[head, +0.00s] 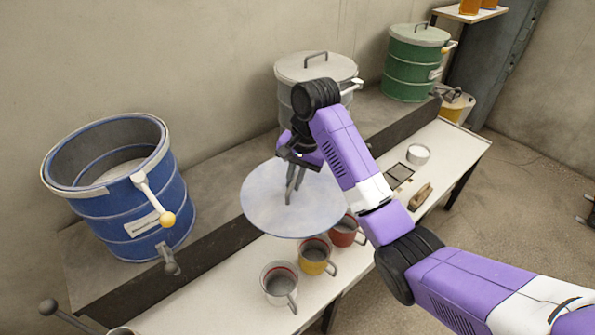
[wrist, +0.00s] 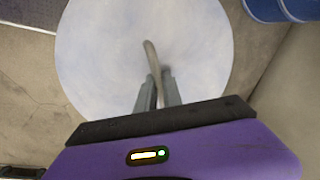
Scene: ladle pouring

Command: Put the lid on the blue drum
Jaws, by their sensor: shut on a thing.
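The blue drum (head: 143,215) stands open at the left of the head view, on the raised ledge, with pale contents visible inside. A round pale lid (head: 265,205) hangs in the middle of the head view, right of the drum and apart from it. My gripper (head: 292,188) is shut on the lid's handle, above the lid's centre. In the wrist view the lid (wrist: 100,50) fills the middle, with its curved handle between the fingers (wrist: 158,92). A part of the blue drum (wrist: 268,10) shows at the top right there.
Several mugs, including a red one (head: 343,232) and a yellow one (head: 315,258), stand on the white bench (head: 190,308) below the lid. A grey lidded drum (head: 290,75) and a green lidded drum (head: 408,65) stand on the ledge. A tap (head: 168,262) juts from the blue drum.

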